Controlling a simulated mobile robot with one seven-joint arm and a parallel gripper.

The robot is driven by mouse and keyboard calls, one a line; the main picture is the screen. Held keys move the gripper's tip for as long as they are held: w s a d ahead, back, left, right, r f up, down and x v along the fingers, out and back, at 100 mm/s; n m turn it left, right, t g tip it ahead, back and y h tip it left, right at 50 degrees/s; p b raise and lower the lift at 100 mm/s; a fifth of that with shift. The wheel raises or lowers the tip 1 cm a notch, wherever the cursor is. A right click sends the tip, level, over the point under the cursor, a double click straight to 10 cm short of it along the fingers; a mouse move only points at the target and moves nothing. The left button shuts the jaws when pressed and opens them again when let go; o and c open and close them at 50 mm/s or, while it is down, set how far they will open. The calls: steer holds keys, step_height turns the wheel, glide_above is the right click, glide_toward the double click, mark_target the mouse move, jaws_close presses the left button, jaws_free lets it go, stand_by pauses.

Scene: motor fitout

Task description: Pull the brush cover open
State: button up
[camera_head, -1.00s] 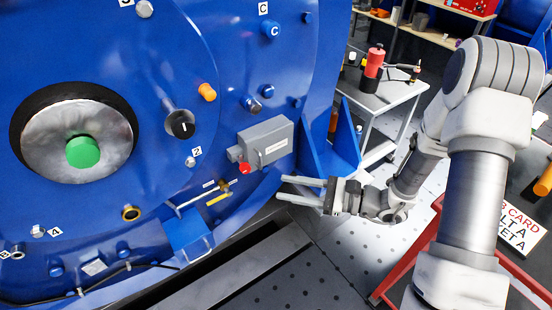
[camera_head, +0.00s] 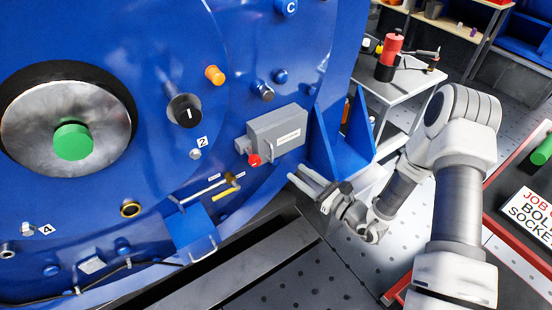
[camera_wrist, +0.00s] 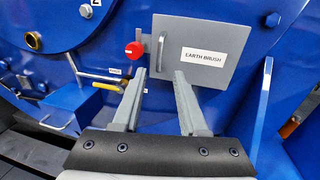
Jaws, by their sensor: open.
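The brush cover (camera_head: 278,133) is a grey box door on the blue motor face. In the wrist view the cover (camera_wrist: 206,65) carries a label reading EARTH BRUSH and looks shut. Its upright bar handle (camera_wrist: 160,51) is near its left edge. A red knob (camera_wrist: 134,50) sits just left of the cover; it also shows in the head view (camera_head: 254,160). My gripper (camera_head: 304,179) is open and empty, below and right of the cover in the head view. In the wrist view my gripper's fingertips (camera_wrist: 160,74) point toward the cover's lower left part, below the handle, apparently not touching it.
A blue bracket (camera_head: 340,145) stands just right of the cover. A blue box with a handle (camera_head: 192,230) and a yellow lever (camera_head: 225,193) are lower left. A table (camera_head: 405,85) with a red tool stands behind. A job card (camera_head: 535,215) lies at right.

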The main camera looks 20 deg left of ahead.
steer(key=b+x, duration=0.1)
steer(key=x, duration=0.9)
steer(key=shift+b, duration=0.4)
steer(key=shift+c, duration=0.2)
jaws_close()
stand_by(0.6)
